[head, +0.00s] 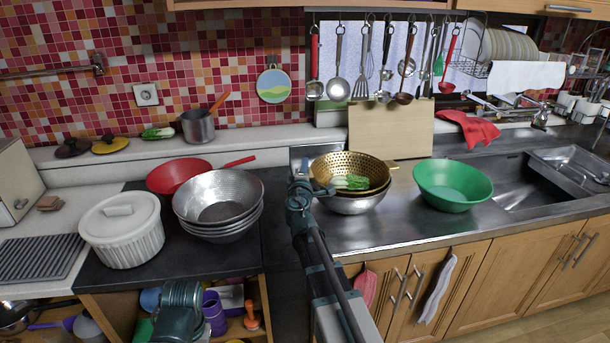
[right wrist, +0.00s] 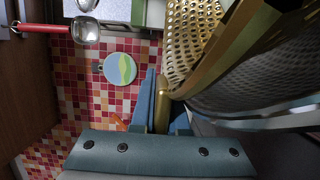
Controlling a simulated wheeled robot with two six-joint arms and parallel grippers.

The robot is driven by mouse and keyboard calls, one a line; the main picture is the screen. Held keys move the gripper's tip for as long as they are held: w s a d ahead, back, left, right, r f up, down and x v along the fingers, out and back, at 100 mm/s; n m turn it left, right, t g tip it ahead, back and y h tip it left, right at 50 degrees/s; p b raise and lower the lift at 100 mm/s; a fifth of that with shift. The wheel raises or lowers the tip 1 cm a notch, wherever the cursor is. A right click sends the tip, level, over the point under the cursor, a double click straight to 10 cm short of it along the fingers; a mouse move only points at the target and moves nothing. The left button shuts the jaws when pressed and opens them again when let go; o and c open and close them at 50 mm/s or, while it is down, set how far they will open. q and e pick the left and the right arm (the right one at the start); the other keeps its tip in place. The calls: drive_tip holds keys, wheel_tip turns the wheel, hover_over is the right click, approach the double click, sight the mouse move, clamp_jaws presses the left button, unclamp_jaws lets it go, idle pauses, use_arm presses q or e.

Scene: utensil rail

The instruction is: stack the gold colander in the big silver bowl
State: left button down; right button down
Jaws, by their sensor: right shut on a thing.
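The gold colander (head: 362,163) is perforated and holds a leafy green vegetable (head: 350,182). It sits in or just above a silver bowl (head: 355,205) on the steel counter; I cannot tell whether it rests fully. My right gripper (head: 300,188) is at the colander's left side. In the right wrist view, my right gripper (right wrist: 162,105) is shut on a gold part of the colander (right wrist: 185,45), with the grey bowl (right wrist: 250,100) close beside it. Several nested silver bowls (head: 218,195) stand on the dark counter at left. My left gripper's fingers are not visible.
A green bowl (head: 453,185) stands right of the colander, near the sink (head: 530,185). A cutting board (head: 390,130) leans behind; utensils hang above. The counter front is clear.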

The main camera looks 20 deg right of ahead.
drive_tip(key=shift+f, duration=0.2)
drive_tip(key=shift+f+b, duration=0.35)
drive_tip(key=shift+f, duration=0.05)
drive_tip(key=c, duration=0.9)
unclamp_jaws()
drive_tip(key=shift+r, duration=0.1)
drive_tip(key=shift+r, duration=0.15)
drive_tip(key=v, duration=0.8)
drive_tip(key=p+v, duration=0.1)
drive_tip(key=v, duration=0.3)
drive_tip(key=shift+r, duration=0.35)
